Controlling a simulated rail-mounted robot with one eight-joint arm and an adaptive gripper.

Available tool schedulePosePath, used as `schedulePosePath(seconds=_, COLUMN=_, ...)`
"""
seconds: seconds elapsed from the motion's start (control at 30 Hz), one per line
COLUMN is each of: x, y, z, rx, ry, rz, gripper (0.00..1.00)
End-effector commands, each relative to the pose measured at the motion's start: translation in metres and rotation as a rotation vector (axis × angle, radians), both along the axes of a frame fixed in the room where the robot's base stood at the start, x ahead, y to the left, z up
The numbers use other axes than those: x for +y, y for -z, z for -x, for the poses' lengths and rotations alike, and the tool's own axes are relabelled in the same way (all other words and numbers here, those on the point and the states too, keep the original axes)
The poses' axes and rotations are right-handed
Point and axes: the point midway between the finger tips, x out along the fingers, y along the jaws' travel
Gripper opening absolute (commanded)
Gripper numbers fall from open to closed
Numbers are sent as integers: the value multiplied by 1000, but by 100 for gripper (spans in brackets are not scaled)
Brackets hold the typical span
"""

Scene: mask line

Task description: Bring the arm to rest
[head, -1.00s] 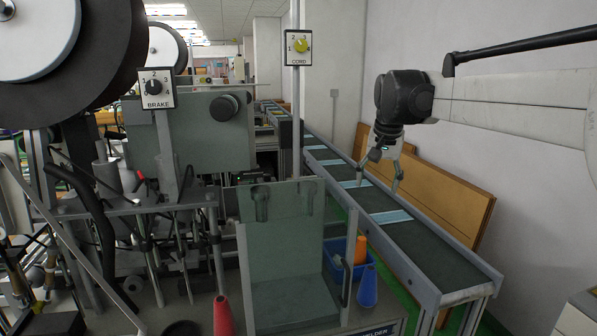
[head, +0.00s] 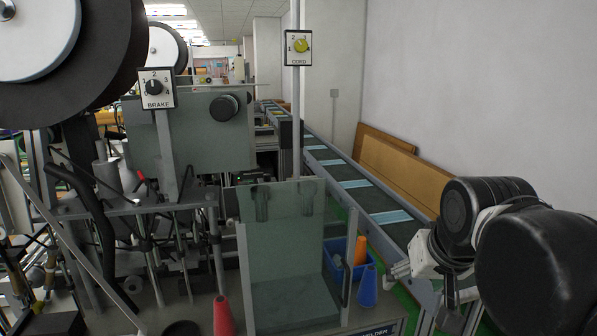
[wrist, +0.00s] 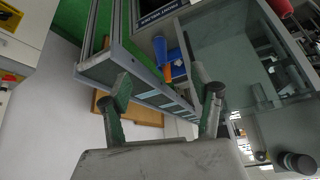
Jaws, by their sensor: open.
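My gripper (wrist: 166,92) is open and empty in the wrist view, its two fingers spread apart with nothing between them. In the head view my gripper (head: 402,270) is at the lower right, in front of the near part of the conveyor (head: 375,200). Light blue masks (head: 354,184) lie flat across the belt. The conveyor also shows beyond the fingers in the wrist view (wrist: 105,68).
A clear guard box (head: 285,250) stands left of the conveyor. Beside it are a blue bin (head: 337,270) with an orange item (head: 360,250), a blue cone (head: 367,287) and a red cone (head: 222,316). Brown boards (head: 400,173) lean on the right wall.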

Motion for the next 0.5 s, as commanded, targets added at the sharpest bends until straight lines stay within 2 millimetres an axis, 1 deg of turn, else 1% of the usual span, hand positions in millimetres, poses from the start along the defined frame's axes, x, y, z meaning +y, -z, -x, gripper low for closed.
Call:
schedulePosePath(seconds=0.03, x=0, y=11, z=15, rx=-11, ry=-9, rz=6, gripper=60)
schedulePosePath(seconds=0.2, x=0, y=37, z=47, rx=-44, ry=-38, rz=24, gripper=60)
schedulePosePath(seconds=0.43, x=0, y=69, z=78, rx=-79, ry=-68, rz=45, gripper=60)
schedulePosePath(seconds=0.47, x=0, y=73, z=82, rx=-83, ry=-71, rz=47, gripper=60)
schedulePosePath(seconds=0.5, x=0, y=82, z=80, rx=-82, ry=-71, rz=47, gripper=60)
